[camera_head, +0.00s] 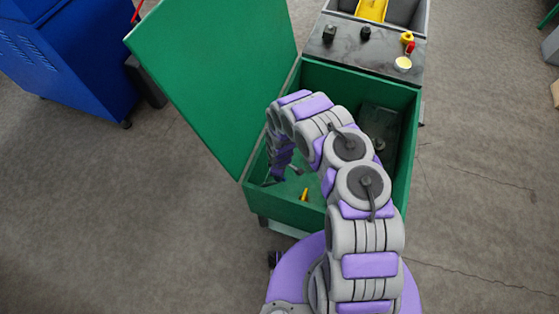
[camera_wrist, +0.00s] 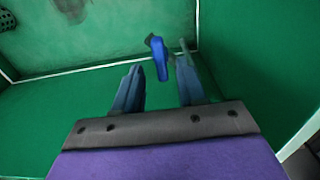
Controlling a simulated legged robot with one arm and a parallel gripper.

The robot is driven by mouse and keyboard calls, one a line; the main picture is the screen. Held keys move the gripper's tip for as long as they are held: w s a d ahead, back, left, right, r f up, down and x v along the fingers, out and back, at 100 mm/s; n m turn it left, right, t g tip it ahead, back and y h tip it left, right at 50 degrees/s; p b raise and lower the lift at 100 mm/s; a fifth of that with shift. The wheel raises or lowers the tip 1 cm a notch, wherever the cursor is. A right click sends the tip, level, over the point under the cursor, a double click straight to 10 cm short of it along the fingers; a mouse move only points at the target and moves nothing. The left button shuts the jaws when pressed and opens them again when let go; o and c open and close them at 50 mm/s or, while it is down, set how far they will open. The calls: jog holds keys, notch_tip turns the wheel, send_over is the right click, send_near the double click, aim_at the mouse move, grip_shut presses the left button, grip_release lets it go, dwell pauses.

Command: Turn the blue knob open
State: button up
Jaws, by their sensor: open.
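The blue knob (camera_wrist: 159,58) shows in the wrist view as a small blue lever with a dark rounded end at its top. It lies between the two fingers of my gripper (camera_wrist: 160,62), nearer the right fingertip. The fingers are apart and nothing is gripped; whether either touches the knob I cannot tell. In the head view my gripper (camera_head: 284,175) reaches down inside the open green box (camera_head: 350,82). The blue knob cannot be made out there.
The box's green lid (camera_head: 215,75) stands open at the left. A small yellow piece (camera_head: 304,194) is near the box's front wall. A dark panel (camera_head: 368,46) with black knobs and a yellow-red switch (camera_head: 407,40) sits behind. A blue cabinet (camera_head: 70,55) stands at far left.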

notch_tip(320, 180, up, 15)
jog(key=p, duration=0.8)
jog(key=shift+f, duration=0.1)
